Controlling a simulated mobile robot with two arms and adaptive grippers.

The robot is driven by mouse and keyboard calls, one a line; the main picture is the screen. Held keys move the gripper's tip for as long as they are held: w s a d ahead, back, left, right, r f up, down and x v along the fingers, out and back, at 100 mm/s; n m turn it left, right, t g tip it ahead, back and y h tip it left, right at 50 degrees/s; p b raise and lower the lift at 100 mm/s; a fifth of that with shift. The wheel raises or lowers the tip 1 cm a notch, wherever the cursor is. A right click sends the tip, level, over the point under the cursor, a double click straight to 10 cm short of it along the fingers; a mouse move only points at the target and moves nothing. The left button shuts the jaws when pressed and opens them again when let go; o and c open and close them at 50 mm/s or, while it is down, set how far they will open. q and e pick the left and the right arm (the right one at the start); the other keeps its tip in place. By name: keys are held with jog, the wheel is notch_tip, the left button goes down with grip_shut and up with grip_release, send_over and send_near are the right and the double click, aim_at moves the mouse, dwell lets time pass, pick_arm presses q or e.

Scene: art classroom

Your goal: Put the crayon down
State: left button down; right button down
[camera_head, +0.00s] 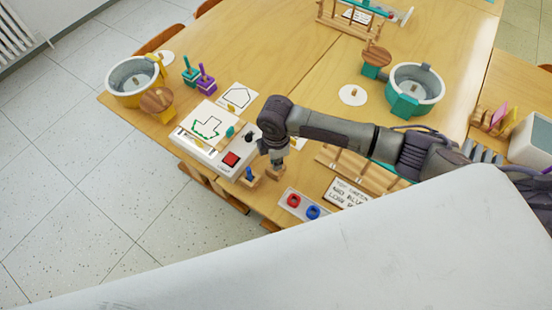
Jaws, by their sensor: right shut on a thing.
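My right gripper (277,162) points down over the front edge of the wooden table (310,85). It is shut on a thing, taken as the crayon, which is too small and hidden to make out. The fingertips are just right of a white box (210,140) with a red square on it, above a small wooden block. I cannot tell whether the held thing touches anything. My left gripper is out of view.
A small blue piece (249,174) stands beside the gripper. A white plate with red and blue rings (303,204), a lettered sign (346,194) and a wooden rack (335,162) are to the right. A yellow tub (133,82) and a teal tub (417,84) stand farther back.

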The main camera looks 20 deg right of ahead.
jog(key=shift+f, duration=0.1)
jog(key=c, duration=1.7)
grip_release()
jog(key=shift+f, duration=0.1)
jog(key=o, duration=0.5)
notch_tip(320, 180, up, 12)
jog(key=shift+r+b, duration=0.25)
jog(key=shift+b, duration=0.15)
jog(key=shift+f, duration=0.1)
